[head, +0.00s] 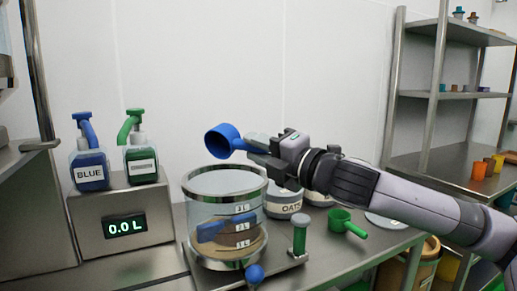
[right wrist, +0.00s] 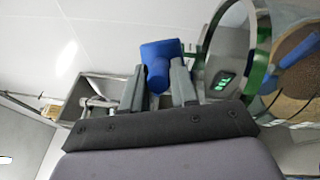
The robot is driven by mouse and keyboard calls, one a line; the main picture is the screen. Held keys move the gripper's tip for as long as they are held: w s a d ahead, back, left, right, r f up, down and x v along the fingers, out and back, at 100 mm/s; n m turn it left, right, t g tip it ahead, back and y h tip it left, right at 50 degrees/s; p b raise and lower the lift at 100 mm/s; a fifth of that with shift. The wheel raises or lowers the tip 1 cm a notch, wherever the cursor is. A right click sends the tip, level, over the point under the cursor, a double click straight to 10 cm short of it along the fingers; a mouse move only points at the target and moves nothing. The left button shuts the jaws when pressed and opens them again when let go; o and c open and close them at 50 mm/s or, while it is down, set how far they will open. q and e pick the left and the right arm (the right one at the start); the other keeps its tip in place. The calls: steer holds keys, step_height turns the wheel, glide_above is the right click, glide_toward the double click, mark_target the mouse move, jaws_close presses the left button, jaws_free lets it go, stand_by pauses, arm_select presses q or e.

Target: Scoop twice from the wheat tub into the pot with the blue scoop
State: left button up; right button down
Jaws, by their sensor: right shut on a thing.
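The blue scoop (head: 224,140) is in my right gripper (head: 262,143), which is shut on its handle. The pot (head: 188,213) is a clear cylinder with metal rims and level marks. Tan grain (head: 236,248) lies low in it, with blue paddles above. No label reading wheat is legible; my right arm hides part of the tubs. My left gripper is not in view.
A tub marked OATS (head: 285,209) stands behind the pot, another tub beside it. Blue and green pump bottles (head: 89,168) stand on a box reading 0.0 L (head: 126,227) at left.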

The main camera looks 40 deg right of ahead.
stand_by(0.6)
steer(key=shift+r+m+p, duration=0.3)
steer(key=shift+m+p, duration=0.3)
steer(key=shift+p, duration=0.05)
steer(key=r+m+g+p, duration=0.1)
steer(key=m+p, duration=0.2)
steer(key=r+m+g+p, duration=0.1)
steer(key=m+p, duration=0.3)
steer(key=r+m+g+y+p, duration=0.1)
steer(key=m+p, duration=0.3)
steer(key=shift+w+d+g, duration=0.1)
steer(key=shift+d+g, duration=0.2)
steer(key=shift+f+m, duration=0.1)
steer(key=shift+m, duration=0.3)
steer(key=shift+w+d+r+m+g+y, duration=0.1)
steer(key=shift+d+r+m+g+y, duration=0.15)
steer(key=shift+r+m+y, duration=0.65)
steer(key=m, duration=0.1)
steer(key=r+m, duration=0.1)
steer(key=m, duration=0.1)
steer(key=shift+d+g+y, duration=0.15)
steer(key=shift+g+y, duration=0.2)
steer(key=shift+y, duration=0.05)
steer(key=shift+r, duration=0.1)
